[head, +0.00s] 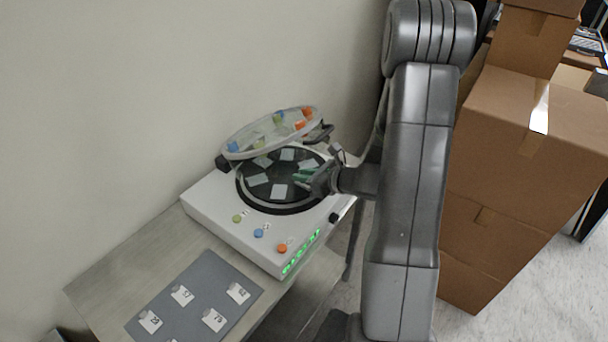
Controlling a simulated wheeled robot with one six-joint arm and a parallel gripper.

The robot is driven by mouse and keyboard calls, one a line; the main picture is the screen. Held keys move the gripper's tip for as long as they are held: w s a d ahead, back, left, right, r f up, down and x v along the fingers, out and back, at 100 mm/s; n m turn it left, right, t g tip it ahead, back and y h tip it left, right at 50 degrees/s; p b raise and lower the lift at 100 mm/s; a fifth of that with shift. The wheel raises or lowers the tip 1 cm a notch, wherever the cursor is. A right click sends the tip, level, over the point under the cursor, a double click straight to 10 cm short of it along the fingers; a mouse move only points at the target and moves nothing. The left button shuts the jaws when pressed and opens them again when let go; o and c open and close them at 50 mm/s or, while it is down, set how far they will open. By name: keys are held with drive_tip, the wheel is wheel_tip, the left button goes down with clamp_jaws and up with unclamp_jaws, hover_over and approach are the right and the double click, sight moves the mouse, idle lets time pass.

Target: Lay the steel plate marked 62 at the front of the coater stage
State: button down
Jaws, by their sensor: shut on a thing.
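The coater stage is a dark round disc (261,190) set in the top of a white machine (222,206). Several pale square pieces lie spread on the disc, one of them (279,191) near its front. My gripper (303,177), with green fingertips, is over the right side of the disc. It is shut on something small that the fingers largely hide. Several small plates with printed labels lie on a grey mat (205,280) in front of the machine, among them one at the right (238,293). The labels are too small to read surely, so I cannot tell which plate is 62.
A clear round lid (272,130) with coloured dots stands raised behind the disc. Green, blue and orange buttons (259,233) and a green display (300,252) are at the machine's front. Stacked cardboard boxes (500,165) stand right of my arm; a wall is behind the table (135,262).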

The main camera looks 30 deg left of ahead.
drive_tip(key=shift+f, duration=0.2)
drive_tip(key=c, duration=1.4)
unclamp_jaws()
drive_tip(key=shift+r, duration=0.15)
drive_tip(key=shift+d+r, duration=0.1)
drive_tip(key=shift+r, duration=0.05)
drive_tip(key=b+v, duration=0.1)
drive_tip(key=v, duration=1)
drive_tip(key=shift+d, duration=0.4)
